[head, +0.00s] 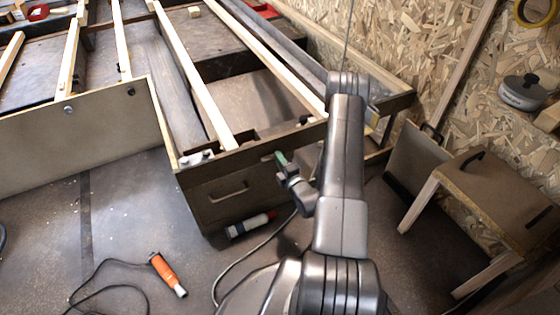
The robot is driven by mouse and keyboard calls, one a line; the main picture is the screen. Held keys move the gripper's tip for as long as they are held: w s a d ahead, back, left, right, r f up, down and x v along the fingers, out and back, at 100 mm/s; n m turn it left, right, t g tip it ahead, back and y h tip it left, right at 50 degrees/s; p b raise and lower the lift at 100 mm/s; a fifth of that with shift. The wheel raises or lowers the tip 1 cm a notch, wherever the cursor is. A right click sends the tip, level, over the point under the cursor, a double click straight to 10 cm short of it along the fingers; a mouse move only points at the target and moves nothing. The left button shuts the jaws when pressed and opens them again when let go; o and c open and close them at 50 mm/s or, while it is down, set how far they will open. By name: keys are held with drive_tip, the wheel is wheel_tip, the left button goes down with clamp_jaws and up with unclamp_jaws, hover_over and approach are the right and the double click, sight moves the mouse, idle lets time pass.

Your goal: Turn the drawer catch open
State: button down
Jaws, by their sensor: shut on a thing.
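The drawer (222,208) is a dark brown box front with a bar handle (228,194), under the near end of a wooden frame. My gripper (284,168) is at the upper right of the drawer front, at the end of my arm. It is shut on the drawer catch (280,157), which shows as a small green piece near the top edge. My gripper hides part of the catch, and its exact angle is hard to tell.
An orange-handled corded tool (168,275) lies at the lower left. A wooden step stool (490,200) stands at the right. A light panel (75,137) stands left of the drawer.

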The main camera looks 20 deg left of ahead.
drive_tip(key=c, duration=1.2)
unclamp_jaws()
drive_tip(key=shift+c, duration=0.2)
drive_tip(key=p+v, duration=0.3)
drive_tip(key=v, duration=1)
drive_tip(key=shift+s+d, duration=0.25)
drive_tip(key=shift+s, duration=0.05)
drive_tip(key=b+x, duration=0.3)
drive_tip(key=x, duration=1)
drive_tip(key=shift+w+a, duration=0.25)
drive_tip(key=shift+w, duration=0.1)
